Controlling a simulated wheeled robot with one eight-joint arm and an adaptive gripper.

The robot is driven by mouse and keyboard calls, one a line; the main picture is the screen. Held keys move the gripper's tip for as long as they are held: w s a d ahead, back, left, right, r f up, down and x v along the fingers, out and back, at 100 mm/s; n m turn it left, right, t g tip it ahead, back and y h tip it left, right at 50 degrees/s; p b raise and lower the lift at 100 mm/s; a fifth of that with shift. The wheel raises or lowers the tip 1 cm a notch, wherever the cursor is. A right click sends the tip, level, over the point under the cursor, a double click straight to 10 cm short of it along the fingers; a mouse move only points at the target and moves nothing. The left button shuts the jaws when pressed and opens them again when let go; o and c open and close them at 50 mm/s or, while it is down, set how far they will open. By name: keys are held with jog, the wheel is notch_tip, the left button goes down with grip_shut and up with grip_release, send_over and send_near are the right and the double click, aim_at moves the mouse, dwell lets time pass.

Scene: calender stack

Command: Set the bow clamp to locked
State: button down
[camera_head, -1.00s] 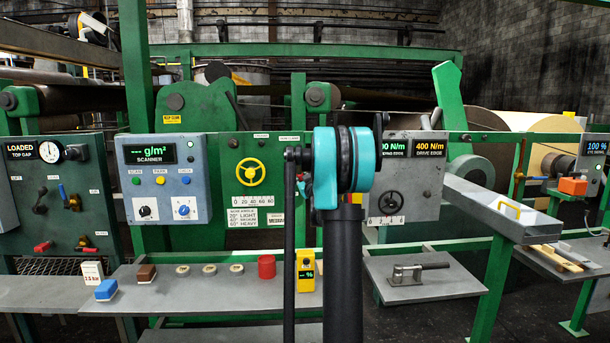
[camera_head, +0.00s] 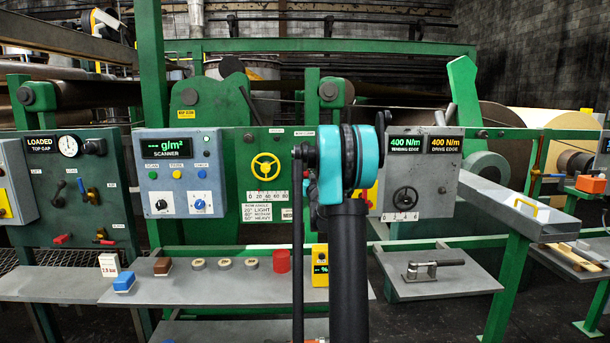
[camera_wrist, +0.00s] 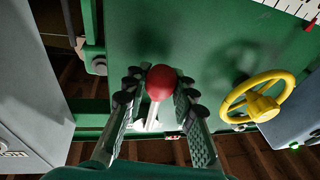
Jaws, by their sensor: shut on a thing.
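In the wrist view my gripper (camera_wrist: 160,103) is shut on a round red knob (camera_wrist: 160,82). The knob sits between the two fingers at the end of a pale metal lever (camera_wrist: 151,118), which I take to be the bow clamp's handle. Behind it is the green machine panel (camera_wrist: 190,45). In the head view my own arm covers the gripper and the lever, so the clamp's position cannot be read there.
A yellow handwheel (camera_head: 265,167) is on the panel left of my arm; the wrist view shows it close on the right (camera_wrist: 257,102). The blue scanner box (camera_head: 180,172) is further left. A shelf (camera_head: 190,291) below holds a red cylinder (camera_head: 282,261) and a yellow meter (camera_head: 320,266).

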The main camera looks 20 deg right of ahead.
jog(key=c, duration=1.2)
grip_release()
jog(key=shift+a, duration=0.1)
jog(key=v, duration=1.2)
jog(key=s+a+f+g+y, duration=0.1)
jog(key=s+a+f+g, duration=0.3)
jog(key=s+a+f, duration=0.5)
jog(key=s+a+f+n+g, duration=0.1)
jog(key=s+a+f+g, duration=0.4)
jog(key=s, duration=0.6)
jog(key=s+a+f+g+y, duration=0.1)
jog(key=s+a+f+g, duration=0.4)
jog(key=s+f, duration=0.45)
jog(key=s+f+g, duration=0.2)
jog(key=s+f, duration=0.3)
jog(key=s, duration=0.6)
jog(key=shift+s+f, duration=0.3)
